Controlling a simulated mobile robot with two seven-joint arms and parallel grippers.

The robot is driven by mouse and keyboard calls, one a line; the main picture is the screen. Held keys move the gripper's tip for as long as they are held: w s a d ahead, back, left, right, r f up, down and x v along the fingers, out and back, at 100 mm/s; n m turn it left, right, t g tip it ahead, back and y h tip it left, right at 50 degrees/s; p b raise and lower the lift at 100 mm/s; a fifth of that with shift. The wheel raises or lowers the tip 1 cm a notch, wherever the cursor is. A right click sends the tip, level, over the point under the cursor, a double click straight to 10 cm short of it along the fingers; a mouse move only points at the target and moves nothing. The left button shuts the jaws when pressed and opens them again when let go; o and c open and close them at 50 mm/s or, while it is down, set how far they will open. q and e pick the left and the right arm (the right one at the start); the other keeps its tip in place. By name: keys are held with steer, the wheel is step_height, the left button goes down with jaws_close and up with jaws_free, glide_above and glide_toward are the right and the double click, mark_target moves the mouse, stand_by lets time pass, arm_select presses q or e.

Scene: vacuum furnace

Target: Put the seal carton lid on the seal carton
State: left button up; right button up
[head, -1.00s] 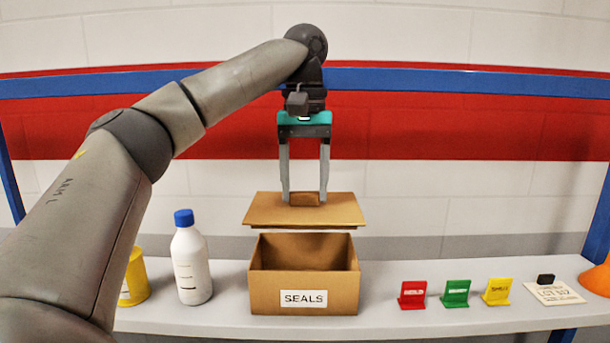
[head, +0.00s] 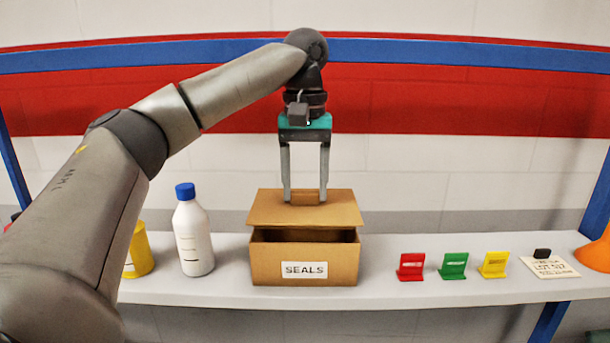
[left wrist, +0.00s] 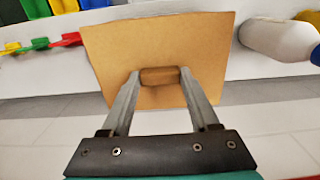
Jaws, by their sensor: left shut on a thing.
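The brown seal carton (head: 304,264) stands on the shelf with a white SEALS label on its front. The flat cardboard seal carton lid (head: 305,212) is over it, with a dark gap showing between the lid's front edge and the carton's front wall. Whether the lid's back edge touches the carton is hidden. My left gripper (head: 305,198) points down and is shut on the small block handle on top of the lid. In the left wrist view the fingers grip the handle (left wrist: 160,76) and the lid (left wrist: 155,40) hides the carton. My right gripper is not in view.
A white bottle with a blue cap (head: 193,235) and a yellow container (head: 139,252) stand left of the carton. Red (head: 411,267), green (head: 454,266) and yellow (head: 494,264) signs, a card (head: 551,267) and an orange cone (head: 596,252) are at right.

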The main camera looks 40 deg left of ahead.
arm_select(q)
steer(key=shift+f+b, duration=0.35)
steer(key=shift+f, duration=0.9)
steer(key=shift+f, duration=0.1)
steer(key=o, duration=1.4)
steer(key=shift+r, duration=0.4)
step_height(320, 180, up, 4)
steer(key=shift+r+p, duration=0.2)
steer(key=shift+p, duration=0.25)
steer(key=shift+r, duration=5.05)
